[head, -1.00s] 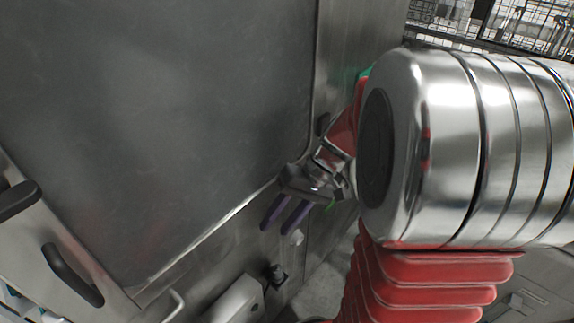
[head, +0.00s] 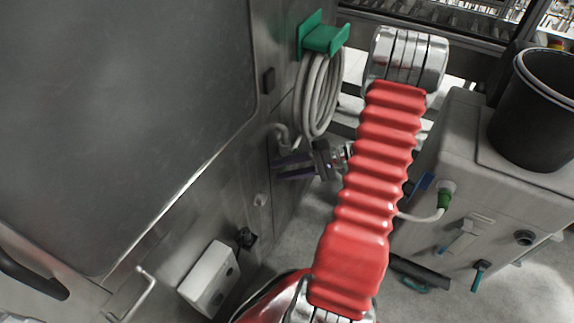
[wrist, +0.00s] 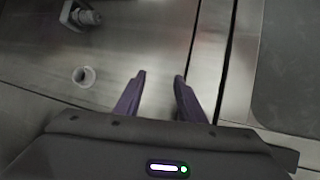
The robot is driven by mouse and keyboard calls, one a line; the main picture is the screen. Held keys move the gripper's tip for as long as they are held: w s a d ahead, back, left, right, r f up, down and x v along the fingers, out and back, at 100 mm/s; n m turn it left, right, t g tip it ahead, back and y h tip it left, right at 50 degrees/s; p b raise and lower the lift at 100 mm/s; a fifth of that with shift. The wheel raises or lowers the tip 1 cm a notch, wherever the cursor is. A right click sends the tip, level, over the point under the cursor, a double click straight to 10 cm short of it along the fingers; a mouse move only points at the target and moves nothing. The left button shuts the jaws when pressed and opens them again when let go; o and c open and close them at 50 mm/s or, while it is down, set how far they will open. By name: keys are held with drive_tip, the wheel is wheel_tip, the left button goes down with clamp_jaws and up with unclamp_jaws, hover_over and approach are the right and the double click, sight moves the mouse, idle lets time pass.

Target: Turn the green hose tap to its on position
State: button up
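My gripper (head: 277,170) is beside the steel machine wall in the head view, below a hose coil, with its purple fingers pointing left. In the wrist view my gripper (wrist: 160,76) is open, with an empty gap between the fingers. I cannot make out a green tap handle for certain. A pale hose end or pipe bend (head: 281,132) is on the wall just above the fingers, partly hidden by my gripper. The grey hose (head: 320,95) hangs coiled on a green holder (head: 322,38). No green handle shows in the wrist view.
A white stub (wrist: 84,76) and a metal fitting (wrist: 80,14) are left of the fingers. A white box (head: 210,280) is on the wall below. A grey cabinet (head: 500,200) with a green hose connector (head: 444,198) and a black bucket (head: 535,110) stand right. Floor shows between.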

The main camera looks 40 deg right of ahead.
drive_tip(key=s+d+f+m+t+h, duration=0.5)
drive_tip(key=d+f, duration=0.5)
drive_tip(key=d, duration=0.2)
drive_tip(key=s+t, duration=0.1)
drive_tip(key=t, duration=0.1)
drive_tip(key=shift+d+t, duration=0.2)
drive_tip(key=shift+t, duration=0.1)
drive_tip(key=shift+w+f, duration=0.1)
drive_tip(key=x, duration=1.3)
drive_tip(key=shift+w+a, duration=0.1)
drive_tip(key=shift+w, duration=0.3)
clamp_jaws()
drive_tip(key=shift+a+f, duration=0.1)
